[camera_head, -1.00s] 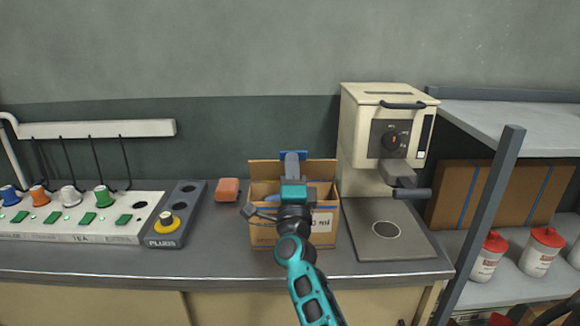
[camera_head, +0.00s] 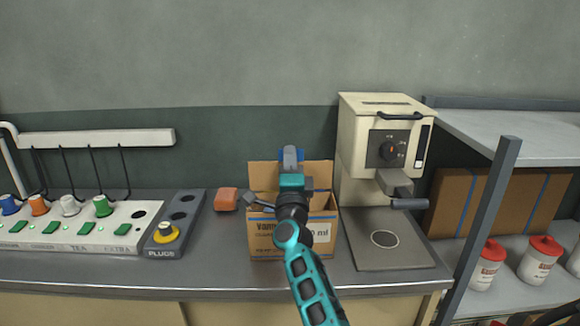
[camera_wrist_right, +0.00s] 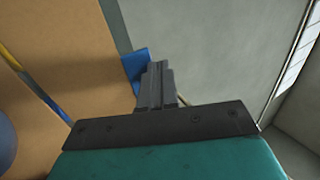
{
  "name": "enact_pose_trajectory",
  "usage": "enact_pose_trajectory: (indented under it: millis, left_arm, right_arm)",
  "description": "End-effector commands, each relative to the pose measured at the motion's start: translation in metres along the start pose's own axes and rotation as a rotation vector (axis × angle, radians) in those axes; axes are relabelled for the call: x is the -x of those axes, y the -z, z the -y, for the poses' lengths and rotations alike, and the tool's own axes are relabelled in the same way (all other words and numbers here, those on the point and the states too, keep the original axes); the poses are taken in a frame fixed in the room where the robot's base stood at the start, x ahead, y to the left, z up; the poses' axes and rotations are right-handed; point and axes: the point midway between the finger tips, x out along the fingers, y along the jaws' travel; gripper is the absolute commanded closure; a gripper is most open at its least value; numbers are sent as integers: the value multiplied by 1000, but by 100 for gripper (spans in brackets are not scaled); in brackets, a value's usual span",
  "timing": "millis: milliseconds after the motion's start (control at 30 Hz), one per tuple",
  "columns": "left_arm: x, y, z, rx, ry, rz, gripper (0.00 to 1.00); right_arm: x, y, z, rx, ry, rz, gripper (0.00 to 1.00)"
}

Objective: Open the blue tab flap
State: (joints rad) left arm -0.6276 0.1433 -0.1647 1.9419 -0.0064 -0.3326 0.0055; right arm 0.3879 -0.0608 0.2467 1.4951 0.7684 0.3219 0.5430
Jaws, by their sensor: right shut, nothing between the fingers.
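A cardboard box (camera_head: 261,240) stands on the counter with its back flap (camera_head: 263,175) raised. A blue tab (camera_head: 298,155) shows at the top of that flap, partly hidden behind my right gripper (camera_head: 290,152). In the right wrist view, the blue tab (camera_wrist_right: 137,66) sits at the edge of the cardboard (camera_wrist_right: 75,55), right beside my right gripper's fingers (camera_wrist_right: 157,82). The fingers are closed together with nothing between them. I cannot tell whether they touch the tab. My left gripper is not in view.
A cream press machine (camera_head: 380,135) stands right of the box. An orange block (camera_head: 226,199) lies to its left, near a grey plug holder (camera_head: 178,220) and a white panel (camera_head: 75,228) with coloured plugs. A metal shelf (camera_head: 500,130) stands at the right.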

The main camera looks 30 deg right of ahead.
Motion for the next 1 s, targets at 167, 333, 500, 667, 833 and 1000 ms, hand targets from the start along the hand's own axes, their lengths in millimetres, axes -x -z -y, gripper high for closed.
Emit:
enact_pose_trajectory:
  millis: [167, 333, 500, 667, 833, 1000]
  left_arm:
    - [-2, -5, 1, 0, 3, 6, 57]
    - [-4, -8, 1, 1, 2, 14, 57]
    - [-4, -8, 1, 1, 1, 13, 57]
    - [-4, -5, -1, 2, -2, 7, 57]
    - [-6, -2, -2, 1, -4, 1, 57]
    - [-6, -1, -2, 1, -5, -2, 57]
  right_arm:
    - [-13, 0, -4, 1, 0, 1, 100]
    - [-21, 0, -6, 2, 0, 1, 100]
    - [-26, 0, -7, 1, 0, 1, 100]
    - [-27, 0, -8, 1, 0, 1, 100]
    - [-27, 0, -8, 1, 0, 1, 100]
    - [-27, 0, -8, 1, 0, 1, 100]
